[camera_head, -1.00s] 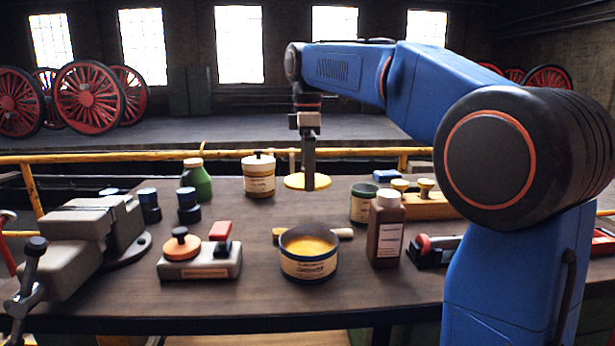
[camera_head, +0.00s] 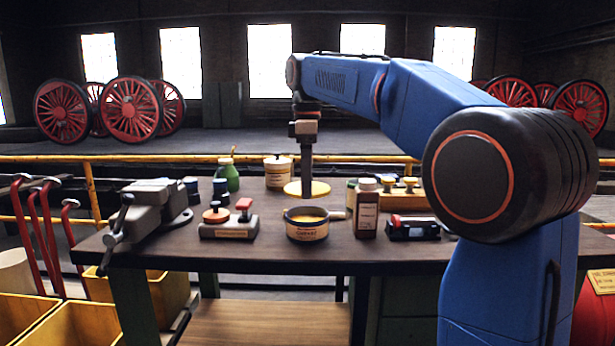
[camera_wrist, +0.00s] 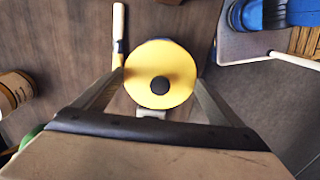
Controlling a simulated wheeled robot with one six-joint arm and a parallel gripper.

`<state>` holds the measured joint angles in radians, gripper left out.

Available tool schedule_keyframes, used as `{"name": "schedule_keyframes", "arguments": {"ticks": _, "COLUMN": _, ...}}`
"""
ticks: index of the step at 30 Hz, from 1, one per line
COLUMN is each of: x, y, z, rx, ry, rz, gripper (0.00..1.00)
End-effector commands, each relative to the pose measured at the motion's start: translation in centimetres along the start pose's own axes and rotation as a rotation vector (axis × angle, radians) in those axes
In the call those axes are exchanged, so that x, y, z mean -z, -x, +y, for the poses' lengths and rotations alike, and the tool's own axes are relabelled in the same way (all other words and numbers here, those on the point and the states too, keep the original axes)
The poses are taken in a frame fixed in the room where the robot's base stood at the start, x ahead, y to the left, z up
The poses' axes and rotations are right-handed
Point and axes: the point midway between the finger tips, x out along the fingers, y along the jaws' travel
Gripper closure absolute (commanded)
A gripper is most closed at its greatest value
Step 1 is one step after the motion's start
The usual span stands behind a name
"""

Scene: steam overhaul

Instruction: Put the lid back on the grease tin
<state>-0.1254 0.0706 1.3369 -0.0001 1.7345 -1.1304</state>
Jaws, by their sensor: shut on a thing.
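My gripper (camera_head: 306,186) points straight down and is shut on the lid. The lid is a flat yellow disc (camera_head: 319,189) with a black knob, held level. It also shows in the wrist view as a yellow round (camera_wrist: 160,60) below the jaws. The grease tin (camera_head: 307,230) stands upright and open near the table's front edge, with yellow grease inside, a dark rim and a cream label. In the head view the lid shows just above and beyond the tin, apart from it. The tin cannot be made out in the wrist view.
A brown bottle (camera_head: 367,212) stands close right of the tin. An orange-knobbed block (camera_head: 229,226) sits to its left, a vise (camera_head: 152,208) farther left. A lidded jar (camera_head: 278,174) and green bottle (camera_head: 229,176) stand behind. A pale-handled tool (camera_wrist: 119,30) lies by the lid.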

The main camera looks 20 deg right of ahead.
Motion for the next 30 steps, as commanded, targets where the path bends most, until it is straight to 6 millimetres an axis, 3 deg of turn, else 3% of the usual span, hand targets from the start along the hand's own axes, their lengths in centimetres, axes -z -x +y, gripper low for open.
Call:
{"name": "schedule_keyframes", "arguments": {"ticks": 18, "x": 0.0, "y": -4.6, "z": 0.0, "rx": -0.001, "ry": 0.001, "rz": 0.0, "gripper": 0.32}}
{"name": "schedule_keyframes", "arguments": {"ticks": 30, "x": 0.0, "y": -5.6, "z": 0.0, "rx": -0.001, "ry": 0.001, "rz": 0.0, "gripper": 0.32}}
